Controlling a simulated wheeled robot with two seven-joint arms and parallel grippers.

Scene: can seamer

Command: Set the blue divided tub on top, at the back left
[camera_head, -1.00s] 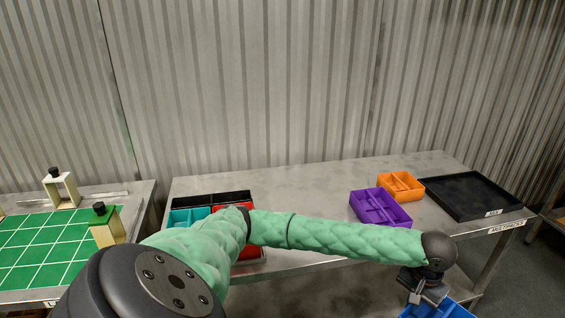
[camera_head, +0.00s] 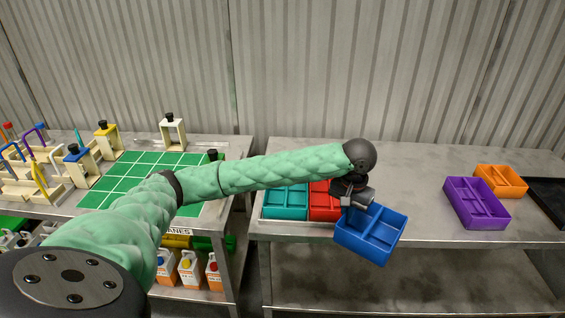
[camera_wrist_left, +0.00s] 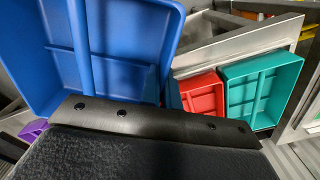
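The blue divided tub (camera_head: 372,236) hangs tilted in front of the table's front edge, its compartments facing up and toward me. My left gripper (camera_head: 354,203) is shut on its upper left rim. The tub fills the upper left of the left wrist view (camera_wrist_left: 110,50). Just left of it, a teal divided tub (camera_head: 286,201) and a red divided tub (camera_head: 324,203) sit side by side at the table's front. Both also show in the left wrist view, red (camera_wrist_left: 201,97) and teal (camera_wrist_left: 262,85). My forearm hides the area behind them. My right gripper is out of view.
A purple divided tub (camera_head: 476,204), an orange one (camera_head: 500,180) and a black tray (camera_head: 549,196) stand on the table's right. The table (camera_head: 425,175) is clear between the red and purple tubs. A second table with a green gridded mat (camera_head: 150,180) stands at left, across a gap.

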